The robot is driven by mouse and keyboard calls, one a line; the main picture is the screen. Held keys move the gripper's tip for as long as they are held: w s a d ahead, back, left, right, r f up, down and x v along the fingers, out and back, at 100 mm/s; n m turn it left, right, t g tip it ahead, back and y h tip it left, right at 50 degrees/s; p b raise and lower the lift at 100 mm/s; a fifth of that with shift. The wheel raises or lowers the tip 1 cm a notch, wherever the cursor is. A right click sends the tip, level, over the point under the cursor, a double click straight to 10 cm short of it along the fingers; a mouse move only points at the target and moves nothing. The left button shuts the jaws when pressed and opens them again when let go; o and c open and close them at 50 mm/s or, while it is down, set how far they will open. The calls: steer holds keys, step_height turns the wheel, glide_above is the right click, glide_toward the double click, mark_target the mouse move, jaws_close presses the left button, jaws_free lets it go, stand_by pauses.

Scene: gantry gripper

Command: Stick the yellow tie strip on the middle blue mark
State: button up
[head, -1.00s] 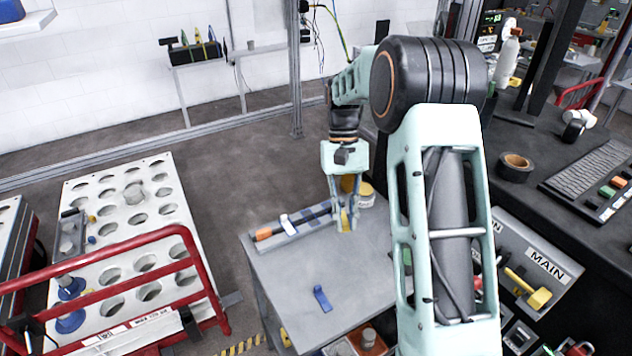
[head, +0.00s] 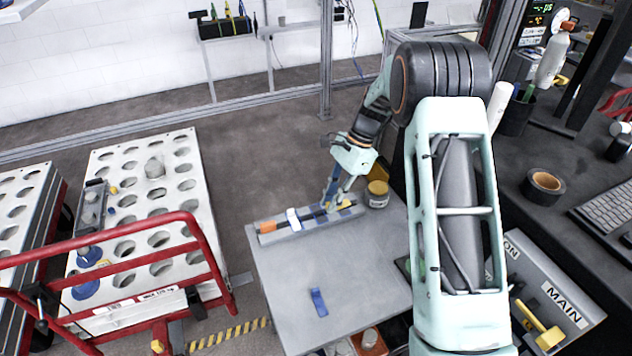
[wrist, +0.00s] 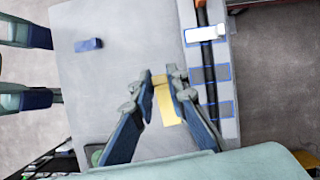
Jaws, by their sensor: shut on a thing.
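My gripper (wrist: 161,77) is shut on the yellow tie strip (wrist: 165,105), which shows between and below its fingertips in the wrist view. In the head view my gripper (head: 330,204) is tilted close to the right part of the grey holder (head: 268,239). The holder (wrist: 229,128) carries a long black rod (wrist: 209,75) with an orange end (head: 268,227). Blue-outlined marks lie along it; the middle mark (wrist: 223,72) looks bare and lies to the right of my fingers in the wrist view. A white strip (wrist: 206,33) lies across the rod at another mark.
A jar with a yellow lid (head: 377,193) stands by the holder's right end. A white perforated cart (head: 140,215) with a red rail (head: 130,247) stands at the left.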

steer(key=w+a+f+m+t, duration=0.2)
steer(key=w+a+m+t, duration=0.15)
steer(key=m, duration=0.35)
steer(key=m+t+h+p, duration=0.2)
steer(key=m+t, duration=0.1)
steer(key=m, duration=0.9)
glide_above(314, 205)
steer(key=s, duration=0.1)
steer(key=shift+s+d+f, duration=0.1)
steer(key=shift+d+f, duration=0.05)
steer(key=shift+f, duration=0.4)
steer(key=shift+s+d+f, duration=0.1)
steer(key=shift+f, duration=0.45)
steer(key=shift+f+b, duration=1.85)
steer(key=shift+f, duration=1.45)
steer(key=shift+f, duration=0.25)
steer(key=o, duration=0.8)
steer(key=shift+o, duration=0.2)
